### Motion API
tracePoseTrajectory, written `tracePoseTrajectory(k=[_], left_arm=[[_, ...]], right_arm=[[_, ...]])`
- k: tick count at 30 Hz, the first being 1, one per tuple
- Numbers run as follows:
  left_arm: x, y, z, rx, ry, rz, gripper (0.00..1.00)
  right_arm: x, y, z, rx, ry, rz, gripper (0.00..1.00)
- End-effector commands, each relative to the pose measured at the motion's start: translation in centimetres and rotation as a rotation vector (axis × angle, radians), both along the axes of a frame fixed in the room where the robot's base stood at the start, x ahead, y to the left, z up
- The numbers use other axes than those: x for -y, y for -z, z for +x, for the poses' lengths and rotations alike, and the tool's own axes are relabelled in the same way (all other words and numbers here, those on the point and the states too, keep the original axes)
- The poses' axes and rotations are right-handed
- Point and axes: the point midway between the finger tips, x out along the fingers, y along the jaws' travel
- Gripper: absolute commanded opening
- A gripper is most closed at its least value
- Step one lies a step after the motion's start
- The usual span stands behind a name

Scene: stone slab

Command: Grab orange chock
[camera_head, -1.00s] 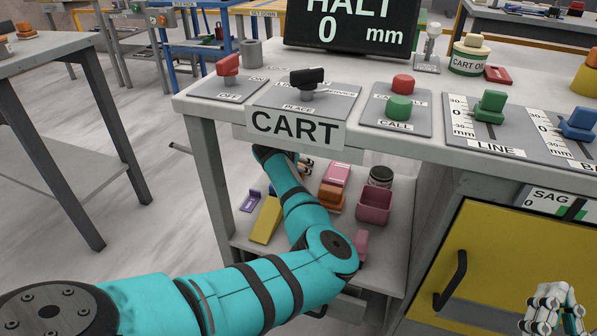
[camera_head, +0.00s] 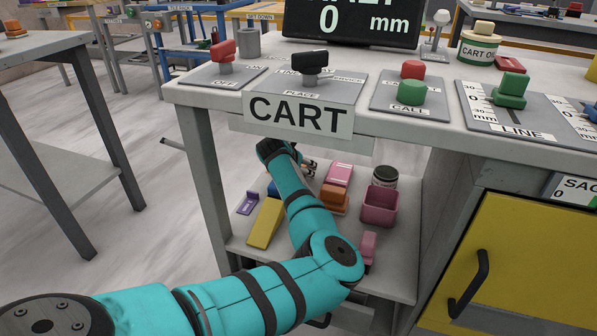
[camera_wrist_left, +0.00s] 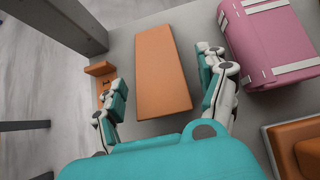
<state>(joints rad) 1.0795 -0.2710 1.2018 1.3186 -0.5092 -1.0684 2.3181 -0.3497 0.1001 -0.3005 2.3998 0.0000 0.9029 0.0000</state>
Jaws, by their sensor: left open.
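The orange chock (camera_wrist_left: 162,72) is a long flat-topped block on the grey lower shelf, in the middle of the left wrist view. My left gripper (camera_wrist_left: 163,75) is open, with one finger on each side of the chock and visible gaps between. In the head view my left gripper (camera_head: 308,168) is mostly hidden behind my own wrist, under the CART bench, and I cannot make out the chock there. My right gripper is not in view.
A pink strapped block (camera_wrist_left: 272,45) lies close right of the right finger, with an orange item (camera_wrist_left: 298,145) below. A small orange bracket (camera_wrist_left: 100,69) is near the left finger. A yellow wedge (camera_head: 264,222) and pink bin (camera_head: 380,206) share the shelf; the bench top overhangs.

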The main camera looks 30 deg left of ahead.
Motion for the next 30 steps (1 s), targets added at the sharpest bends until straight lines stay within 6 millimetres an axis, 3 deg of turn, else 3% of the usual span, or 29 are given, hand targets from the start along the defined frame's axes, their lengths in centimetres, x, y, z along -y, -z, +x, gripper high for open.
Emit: tracePoseTrajectory(k=[4, 18, 30], left_arm=[[0.0, 0.0, 0.0, 0.0, 0.0, 0.0, 0.72], [0.0, 0.0, 0.0, 0.0, 0.0, 0.0, 0.12], [0.0, -1.2, 0.0, 0.002, 0.0, 0.0, 0.12]], right_arm=[[0.0, 0.0, 0.0, -0.001, 0.0, 0.0, 0.0], [0.0, 0.0, 0.1, -0.003, 0.0, -0.001, 0.0], [0.0, -0.6, 0.1, -0.004, 0.0, -0.001, 0.0]])
